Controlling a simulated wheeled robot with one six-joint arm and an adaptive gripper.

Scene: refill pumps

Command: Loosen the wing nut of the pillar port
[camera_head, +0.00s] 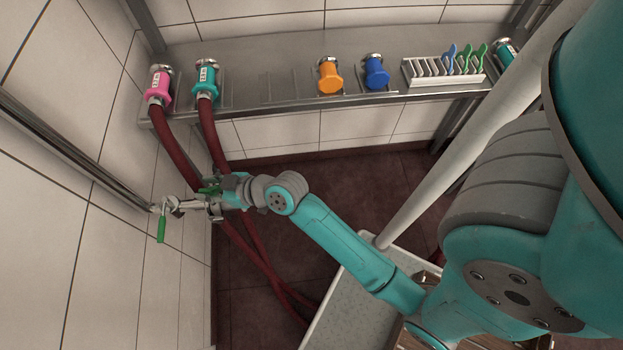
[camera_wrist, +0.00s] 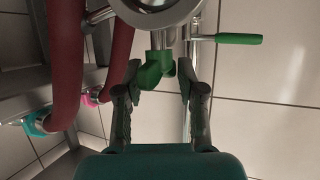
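The pillar port (camera_wrist: 160,12) shows as a round metal fitting at the top of the wrist view. Its green wing nut (camera_wrist: 152,72) sits just below, on a metal bolt. My gripper (camera_wrist: 160,80) has its fingers spread on either side of the wing nut. The left fingertip is close to one wing; a green part overlaps the right fingertip, and contact is unclear. In the head view my gripper (camera_head: 207,202) is at the port (camera_head: 172,207) by the left wall, and green of the wing nut (camera_head: 208,190) shows beside it.
A green-handled lever (camera_head: 161,225) hangs at the port; it also shows in the wrist view (camera_wrist: 238,39). Dark red hoses (camera_head: 178,150) run down from pink (camera_head: 159,84) and teal (camera_head: 206,80) couplings on the shelf (camera_head: 260,60). Orange and blue couplings and a rack stand further right.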

